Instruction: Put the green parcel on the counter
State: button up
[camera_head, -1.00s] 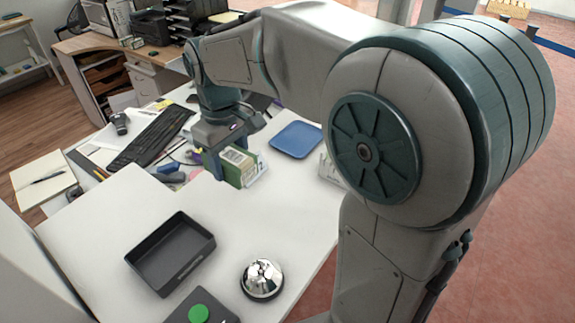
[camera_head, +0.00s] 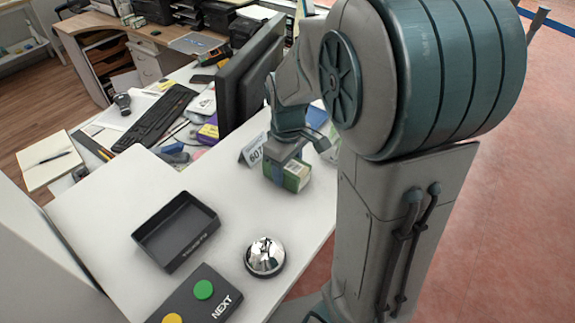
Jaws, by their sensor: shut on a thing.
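The green parcel (camera_head: 295,178), a small box with a pale label on its side, is in my gripper (camera_head: 284,163) over the right part of the white counter (camera_head: 217,177). My gripper points down and is shut on the parcel, with a finger showing against its near side. The parcel looks upright and is at or just above the counter top; I cannot tell whether it touches. My arm hides part of the counter behind it.
A number sign (camera_head: 253,149) stands just left of the parcel, with a monitor (camera_head: 249,75) behind. A blue tray (camera_head: 316,116) is partly hidden by my arm. A black tray (camera_head: 176,232), bell (camera_head: 265,257) and button box (camera_head: 203,296) are nearer. Counter between them is clear.

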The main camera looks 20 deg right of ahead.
jog(key=shift+f, duration=0.1)
jog(key=shift+f, duration=0.15)
jog(key=o, duration=1.1)
jog(key=shift+r, duration=0.25)
notch_tip(320, 180, up, 12)
jog(key=s+f+m+t, duration=0.1)
jog(key=s+f+m, duration=0.1)
jog(key=s, duration=0.4)
jog(key=s+f+m+t, duration=0.2)
jog(key=s+f+m, duration=0.1)
jog(key=s+m, duration=0.2)
jog(key=shift+s+a, duration=0.25)
jog(key=shift+s, duration=0.45)
